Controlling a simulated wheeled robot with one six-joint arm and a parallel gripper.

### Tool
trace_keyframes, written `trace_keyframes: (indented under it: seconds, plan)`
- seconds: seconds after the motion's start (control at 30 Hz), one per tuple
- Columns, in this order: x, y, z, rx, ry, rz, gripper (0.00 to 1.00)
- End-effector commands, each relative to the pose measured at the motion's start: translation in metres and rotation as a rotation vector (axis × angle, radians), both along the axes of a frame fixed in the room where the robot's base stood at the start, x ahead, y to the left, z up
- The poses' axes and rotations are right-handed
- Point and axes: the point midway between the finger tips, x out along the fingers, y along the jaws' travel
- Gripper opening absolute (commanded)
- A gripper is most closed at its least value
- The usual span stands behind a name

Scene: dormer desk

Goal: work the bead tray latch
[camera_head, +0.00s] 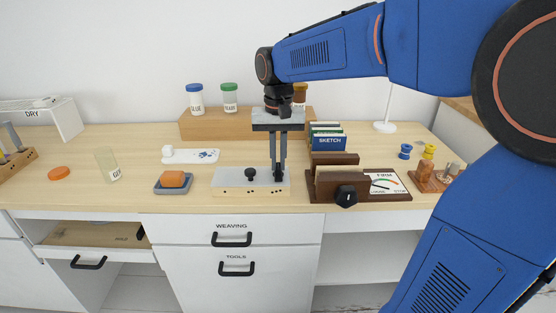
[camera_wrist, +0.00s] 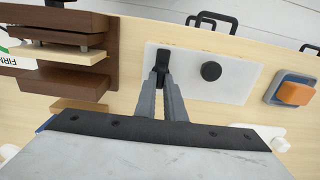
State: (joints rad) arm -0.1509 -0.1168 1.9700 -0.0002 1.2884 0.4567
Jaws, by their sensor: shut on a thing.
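The bead tray (camera_head: 232,187) is a low pale wood box with a light grey top plate, near the desk's front edge. It also shows in the wrist view (camera_wrist: 232,82). A round black knob (camera_head: 250,173) stands on the plate, left of my gripper; it is to the right in the wrist view (camera_wrist: 210,71). The black latch (camera_wrist: 163,56) is on the plate's other end. My gripper (camera_head: 278,168) points down over that end, its fingers shut on the latch. The fingertips (camera_wrist: 161,80) hide part of the latch.
A dark wood press with a black knob (camera_head: 346,196) stands close to the right of the tray. An orange block (camera_head: 173,179) in a grey-blue dish is to the left. A wooden riser (camera_head: 240,126) with jars is behind.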

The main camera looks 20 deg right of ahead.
Motion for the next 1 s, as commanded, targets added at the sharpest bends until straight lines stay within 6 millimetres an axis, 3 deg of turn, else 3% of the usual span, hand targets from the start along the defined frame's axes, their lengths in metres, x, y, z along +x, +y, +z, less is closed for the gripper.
trace_keyframes:
  seconds: [0.53, 0.6, 0.63, 1.0]
  plan:
    - [0.0004, -0.0002, 0.0007, 0.0, -0.002, -0.025, 0.0]
    - [0.0004, -0.0002, 0.0006, 0.0, -0.002, -0.024, 0.24]
    - [0.0004, -0.0002, 0.0006, 0.0, -0.002, -0.024, 0.28]
    - [0.0003, -0.0001, 0.004, 0.0, -0.001, -0.024, 0.28]
